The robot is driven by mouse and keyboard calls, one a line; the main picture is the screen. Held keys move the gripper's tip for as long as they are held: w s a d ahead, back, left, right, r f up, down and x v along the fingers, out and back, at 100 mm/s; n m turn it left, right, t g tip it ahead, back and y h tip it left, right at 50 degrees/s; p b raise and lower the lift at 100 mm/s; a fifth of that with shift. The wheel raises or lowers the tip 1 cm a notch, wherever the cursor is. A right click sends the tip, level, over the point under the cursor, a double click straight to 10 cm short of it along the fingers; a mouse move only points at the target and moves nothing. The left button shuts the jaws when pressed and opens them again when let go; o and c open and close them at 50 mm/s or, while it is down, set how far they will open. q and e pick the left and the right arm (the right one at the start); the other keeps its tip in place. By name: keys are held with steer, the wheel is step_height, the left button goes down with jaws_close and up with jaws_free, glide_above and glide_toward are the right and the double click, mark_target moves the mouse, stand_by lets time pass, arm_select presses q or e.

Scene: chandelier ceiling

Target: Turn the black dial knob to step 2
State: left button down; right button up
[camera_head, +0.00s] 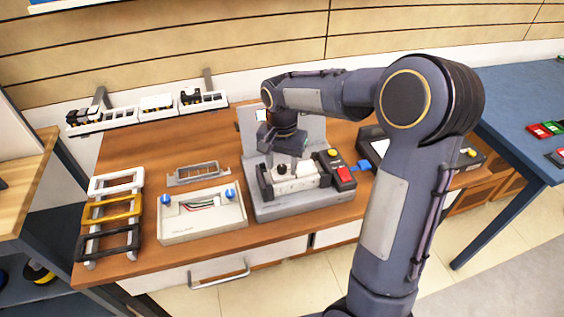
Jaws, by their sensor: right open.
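A grey device (304,205) with an upright back panel stands in the middle of the wooden table. A small black dial knob (282,169) shows on its top, next to a white block (307,169). The step marks are too small to read. My right arm reaches in from the right, and my right gripper (283,154) points down just above the knob area. It is open, with its fingers small and partly blended with the dark parts. I cannot tell whether they touch the knob. My left gripper is not in view.
The device also has a red button (345,175) and a yellow button (332,152). A white box with blue knobs (203,221) and a rack of coloured frames (113,209) stand to the left. A blue table (515,107) is at the right.

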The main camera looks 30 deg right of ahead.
mark_target(282, 167)
step_height(282, 167, up, 8)
steer(key=shift+f, duration=0.1)
stand_by(0.4)
stand_by(0.4)
steer(key=s+a+f+n+t+y, duration=0.1)
steer(key=s+a+n+t+y, duration=0.1)
steer(key=s, duration=0.9)
steer(key=s+a+f+n+t+y, duration=0.1)
steer(key=s+a+n+t, duration=0.2)
steer(key=s, duration=0.8)
steer(key=a+n, duration=0.2)
steer(key=n, duration=0.1)
steer(key=shift+s+a+t+y+p, duration=0.2)
steer(key=shift+a+t+y+p, duration=0.1)
steer(key=shift+y+p, duration=0.1)
